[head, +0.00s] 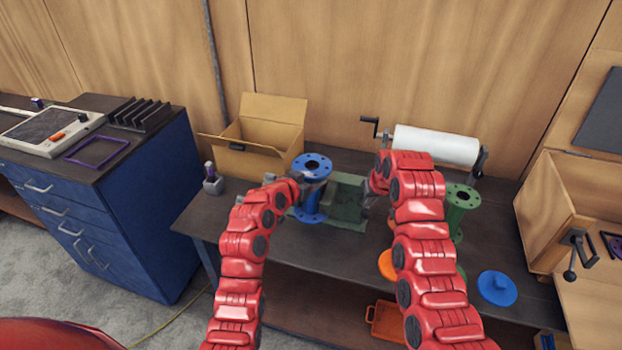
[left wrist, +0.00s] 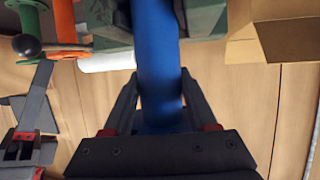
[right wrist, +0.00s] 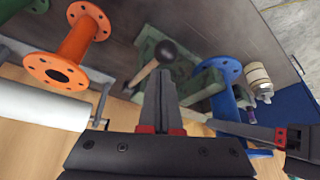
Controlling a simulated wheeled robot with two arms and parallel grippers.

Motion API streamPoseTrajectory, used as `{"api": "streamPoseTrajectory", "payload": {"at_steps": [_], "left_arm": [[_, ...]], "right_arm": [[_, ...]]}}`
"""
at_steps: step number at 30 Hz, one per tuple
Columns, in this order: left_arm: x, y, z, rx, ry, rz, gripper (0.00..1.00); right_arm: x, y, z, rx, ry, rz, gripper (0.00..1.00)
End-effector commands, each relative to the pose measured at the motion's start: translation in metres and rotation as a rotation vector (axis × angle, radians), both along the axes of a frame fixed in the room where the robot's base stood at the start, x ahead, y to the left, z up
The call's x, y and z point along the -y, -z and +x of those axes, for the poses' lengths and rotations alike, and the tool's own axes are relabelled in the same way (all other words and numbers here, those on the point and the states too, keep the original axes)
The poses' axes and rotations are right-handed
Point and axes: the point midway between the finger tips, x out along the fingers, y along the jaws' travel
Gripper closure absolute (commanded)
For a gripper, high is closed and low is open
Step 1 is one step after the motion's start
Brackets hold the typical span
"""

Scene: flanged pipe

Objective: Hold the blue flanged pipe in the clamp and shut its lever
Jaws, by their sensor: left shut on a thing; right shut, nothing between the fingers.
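The blue flanged pipe (head: 311,198) stands upright at the left end of the green clamp (head: 348,211). My left gripper (head: 299,184) is shut on the pipe's shaft, which also shows between its fingers in the left wrist view (left wrist: 158,70). Green clamp parts (left wrist: 205,18) show on both sides of the pipe there; I cannot tell whether they press on it. My right gripper (right wrist: 160,78) is shut and empty. The clamp lever's dark ball knob (right wrist: 166,51) and pale handle (right wrist: 143,73) show just beyond its fingertips; contact is unclear. In the head view the right arm hides the lever.
An open cardboard box (head: 262,135) and a white roll (head: 436,145) stand at the back. A green flanged pipe (head: 460,210) stands right of my right arm. An orange flanged pipe (right wrist: 72,48) stands near the roll. A blue disc (head: 497,288) lies at the front right.

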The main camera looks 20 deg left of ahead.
Motion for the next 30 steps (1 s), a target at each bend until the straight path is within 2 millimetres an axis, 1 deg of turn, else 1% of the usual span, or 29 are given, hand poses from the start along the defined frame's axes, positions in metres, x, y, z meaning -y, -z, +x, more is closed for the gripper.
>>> {"api": "streamPoseTrajectory", "payload": {"at_steps": [1, 18, 22, 30], "left_arm": [[0.004, -0.002, 0.000, 0.003, 0.008, -0.006, 1.00], [0.005, -0.002, 0.000, 0.003, 0.008, -0.006, 1.00], [0.005, -0.002, 0.000, 0.002, 0.008, -0.007, 1.00], [0.005, -0.002, 0.000, 0.002, 0.008, -0.007, 1.00]], "right_arm": [[0.000, -0.004, 0.000, 0.002, 0.000, 0.000, 1.00], [0.000, -0.051, 0.001, 0.003, 0.000, 0.001, 1.00], [0.000, -0.056, 0.001, 0.002, 0.000, 0.001, 1.00], [0.000, -0.056, 0.000, 0.002, 0.000, 0.001, 1.00]]}}
